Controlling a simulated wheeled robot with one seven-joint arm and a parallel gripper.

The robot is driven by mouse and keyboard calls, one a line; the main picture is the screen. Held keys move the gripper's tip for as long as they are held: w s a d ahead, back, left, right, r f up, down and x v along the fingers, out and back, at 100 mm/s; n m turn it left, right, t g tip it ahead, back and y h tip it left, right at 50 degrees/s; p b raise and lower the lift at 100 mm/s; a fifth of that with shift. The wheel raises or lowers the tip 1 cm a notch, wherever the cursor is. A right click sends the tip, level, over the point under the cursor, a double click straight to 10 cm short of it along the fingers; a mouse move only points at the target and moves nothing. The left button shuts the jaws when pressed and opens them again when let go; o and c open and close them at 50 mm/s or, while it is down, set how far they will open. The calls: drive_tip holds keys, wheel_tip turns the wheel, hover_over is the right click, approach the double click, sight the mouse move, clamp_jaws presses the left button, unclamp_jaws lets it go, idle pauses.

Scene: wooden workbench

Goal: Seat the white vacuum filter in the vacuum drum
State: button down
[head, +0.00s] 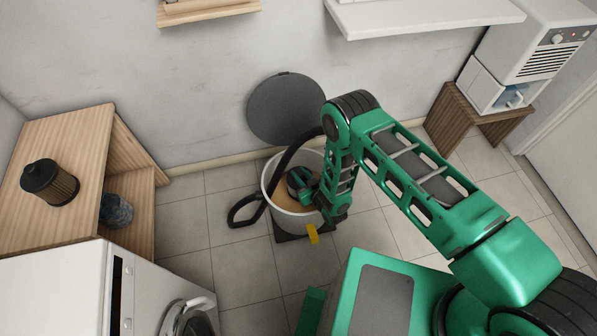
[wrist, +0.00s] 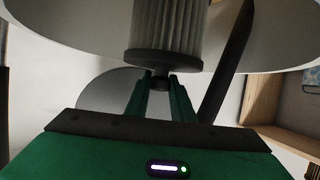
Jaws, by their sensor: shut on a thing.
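The vacuum drum (head: 270,185) is a round, light grey tub on the floor, with a tan surface inside and a yellow tab at its front. My gripper (head: 304,187) reaches down within the drum's rim outline in the head view. In the wrist view my gripper (wrist: 160,82) is shut on the small dark knob of the white vacuum filter (wrist: 167,28), a pleated white cylinder with a dark end cap. The pale drum wall (wrist: 70,30) curves around it. Only the dark cap shows in the head view; whether the filter's far end touches anything is hidden.
A round grey lid (head: 286,108) leans on the wall behind. A brown pleated filter (head: 49,183) stands on the wooden bench (head: 60,135) at left. A white washer (head: 60,290) is at front left. Floor tiles right are clear.

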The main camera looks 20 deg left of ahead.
drive_tip(key=shift+f, duration=3.05)
drive_tip(key=c, duration=1.4)
unclamp_jaws()
drive_tip(key=shift+c, duration=0.2)
drive_tip(key=v, duration=1)
drive_tip(key=shift+s+d, duration=0.2)
drive_tip(key=shift+d, duration=0.1)
